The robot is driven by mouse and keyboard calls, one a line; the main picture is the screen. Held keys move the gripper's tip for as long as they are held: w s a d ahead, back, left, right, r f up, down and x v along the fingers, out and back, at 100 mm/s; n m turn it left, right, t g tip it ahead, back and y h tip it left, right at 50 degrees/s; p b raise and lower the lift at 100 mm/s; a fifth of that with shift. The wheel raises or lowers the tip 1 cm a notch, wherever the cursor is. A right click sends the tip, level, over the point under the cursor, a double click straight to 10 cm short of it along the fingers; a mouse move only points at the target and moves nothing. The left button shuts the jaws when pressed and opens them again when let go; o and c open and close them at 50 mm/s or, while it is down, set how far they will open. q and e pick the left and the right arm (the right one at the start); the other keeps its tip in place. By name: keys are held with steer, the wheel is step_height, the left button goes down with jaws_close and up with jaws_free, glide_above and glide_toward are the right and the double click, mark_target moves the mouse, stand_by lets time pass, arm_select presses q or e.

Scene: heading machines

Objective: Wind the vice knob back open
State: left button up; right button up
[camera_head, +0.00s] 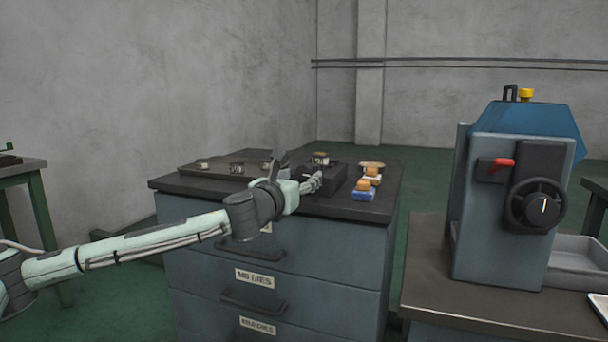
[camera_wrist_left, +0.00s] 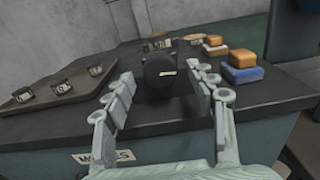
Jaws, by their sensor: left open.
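The vice (camera_head: 335,180) is a dark block on top of the drawer cabinet, partly hidden behind my left gripper in the head view. Its knob (camera_wrist_left: 159,71) is round and black with a white mark, and shows in the middle of the left wrist view. My left gripper (camera_head: 299,177) reaches over the cabinet's front edge at the vice. In the wrist view the left gripper (camera_wrist_left: 163,80) is open, its fingers spread on either side of the knob. A gap shows between each finger and the knob; depth is hard to tell. My right gripper is in neither view.
A dark tray (camera_head: 215,170) with several small dies lies left of the vice. To the right are orange-topped blocks, one over a blue base (camera_head: 364,195). A blue machine (camera_head: 507,220) with a dial (camera_head: 536,206) stands on the right-hand bench.

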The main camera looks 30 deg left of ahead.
arm_select(q)
steer(key=shift+x, duration=0.85)
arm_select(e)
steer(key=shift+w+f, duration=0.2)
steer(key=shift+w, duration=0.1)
arm_select(q)
steer(key=shift+c, duration=0.7)
steer(key=c, duration=1)
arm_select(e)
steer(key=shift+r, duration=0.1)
arm_select(q)
steer(key=shift+n, duration=0.3)
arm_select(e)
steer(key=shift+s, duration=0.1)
